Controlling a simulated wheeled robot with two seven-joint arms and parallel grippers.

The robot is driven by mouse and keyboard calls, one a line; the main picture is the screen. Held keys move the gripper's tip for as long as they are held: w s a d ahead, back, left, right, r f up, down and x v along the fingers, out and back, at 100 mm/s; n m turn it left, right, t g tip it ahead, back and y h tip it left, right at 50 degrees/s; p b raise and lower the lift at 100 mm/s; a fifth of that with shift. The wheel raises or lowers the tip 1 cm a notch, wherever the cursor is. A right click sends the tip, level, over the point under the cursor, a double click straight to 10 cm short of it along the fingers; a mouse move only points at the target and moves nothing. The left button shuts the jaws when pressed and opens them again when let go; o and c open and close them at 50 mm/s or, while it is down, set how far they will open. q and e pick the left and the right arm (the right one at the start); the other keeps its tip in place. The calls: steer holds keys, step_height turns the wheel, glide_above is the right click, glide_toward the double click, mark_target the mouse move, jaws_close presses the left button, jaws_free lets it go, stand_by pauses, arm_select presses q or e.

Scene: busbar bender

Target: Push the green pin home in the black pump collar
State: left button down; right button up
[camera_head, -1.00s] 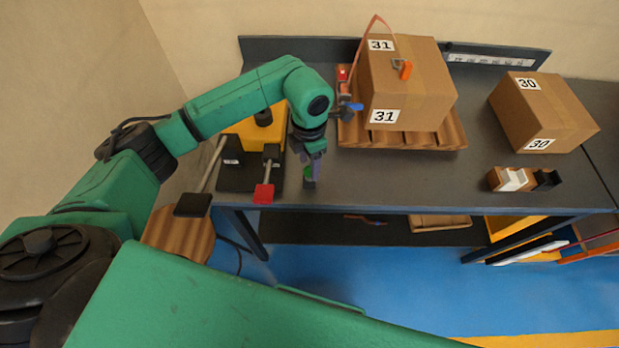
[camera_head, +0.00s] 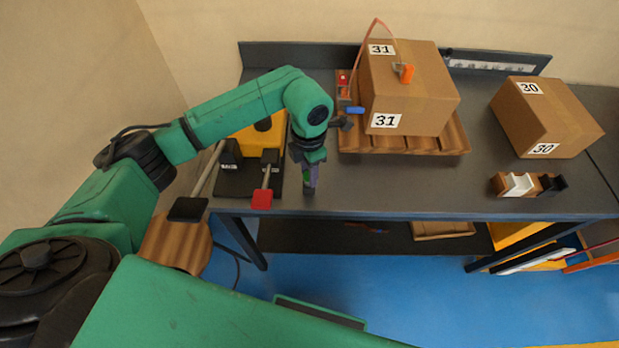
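My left gripper (camera_head: 309,186) points down over the front part of the dark bench, just right of the yellow and black pump unit (camera_head: 262,139). A small strip of purple and green shows at its fingers; I cannot tell whether this is the green pin. The finger gap is too small and dark to read. I cannot make out the black pump collar as a separate part; my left wrist covers the pump's right side. My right gripper is not in view.
A red-ended lever (camera_head: 262,198) and a black-ended lever (camera_head: 188,209) reach forward from the pump. Box 31 (camera_head: 425,105) stands on a wooden pallet (camera_head: 455,143). Box 30 (camera_head: 560,122) and a tape dispenser (camera_head: 530,185) are right. The bench (camera_head: 400,185) between is clear.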

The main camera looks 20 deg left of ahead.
arm_select(q)
steer(key=shift+r+p, duration=0.3)
steer(key=shift+r, duration=0.2)
steer(key=shift+r+p, duration=0.85)
steer(key=shift+r, duration=0.7)
steer(key=shift+r, duration=0.1)
step_height(320, 180, up, 5)
steer(key=p, duration=0.3)
stand_by(0.6)
